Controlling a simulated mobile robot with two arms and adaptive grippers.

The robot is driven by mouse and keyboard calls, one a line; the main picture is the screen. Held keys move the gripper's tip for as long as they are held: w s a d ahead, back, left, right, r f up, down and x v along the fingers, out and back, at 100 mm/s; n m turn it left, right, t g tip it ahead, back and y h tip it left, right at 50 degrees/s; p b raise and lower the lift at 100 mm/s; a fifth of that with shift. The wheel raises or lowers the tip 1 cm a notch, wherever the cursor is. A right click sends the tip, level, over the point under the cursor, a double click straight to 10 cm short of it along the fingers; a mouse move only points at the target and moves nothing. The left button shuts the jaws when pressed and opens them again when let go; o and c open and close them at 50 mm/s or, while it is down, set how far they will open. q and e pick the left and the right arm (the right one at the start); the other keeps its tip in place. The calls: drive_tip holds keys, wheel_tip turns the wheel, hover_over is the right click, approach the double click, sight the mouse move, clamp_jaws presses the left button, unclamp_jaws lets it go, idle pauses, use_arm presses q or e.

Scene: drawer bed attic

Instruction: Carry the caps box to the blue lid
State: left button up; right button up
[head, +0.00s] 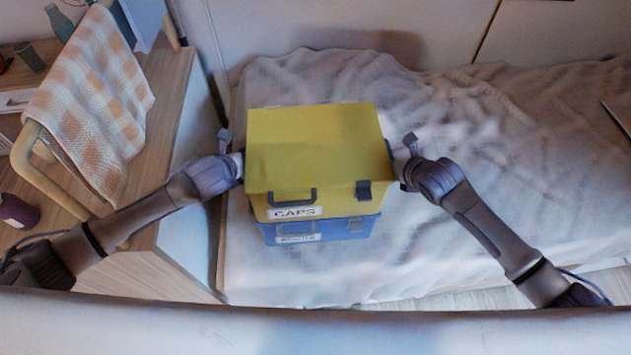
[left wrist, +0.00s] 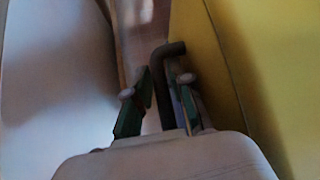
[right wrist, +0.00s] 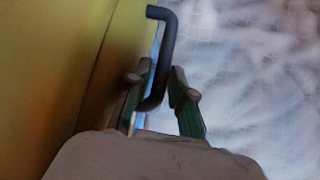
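The yellow caps box (head: 315,146), labelled CAPS, is directly over a blue box (head: 322,232) on the bed. I cannot tell whether the two touch. The blue box's front label is too blurred to read, and its top is hidden. My left gripper (head: 237,160) is at the caps box's left side. No separate blue lid is clearly visible.
The bed's pale, wrinkled cover (head: 500,150) is clear to the right, except for a dark-edged flat object (head: 620,112) at the far right. A wooden cabinet (head: 172,215) stands close on the left. A chair with a checked cloth (head: 95,100) is further left.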

use_arm(q)
drive_tip(key=shift+o, duration=0.8)
drive_tip(key=shift+r, duration=0.1)
use_arm(e)
drive_tip(key=shift+o, duration=0.7)
drive_tip(key=shift+r, duration=0.1)
use_arm(q)
drive_tip(key=shift+s+d+r, duration=0.1)
drive_tip(key=shift+s+r, duration=0.05)
drive_tip(key=shift+r, duration=0.05)
use_arm(e)
drive_tip(key=shift+a, duration=0.1)
drive_tip(key=shift+s+r, duration=0.1)
drive_tip(key=shift+s, duration=0.05)
use_arm(q)
drive_tip(key=v, duration=0.7)
drive_tip(key=shift+s+a, duration=0.25)
use_arm(e)
drive_tip(key=v, duration=1.1)
drive_tip(key=shift+s+r, duration=0.2)
drive_tip(key=shift+r, duration=0.05)
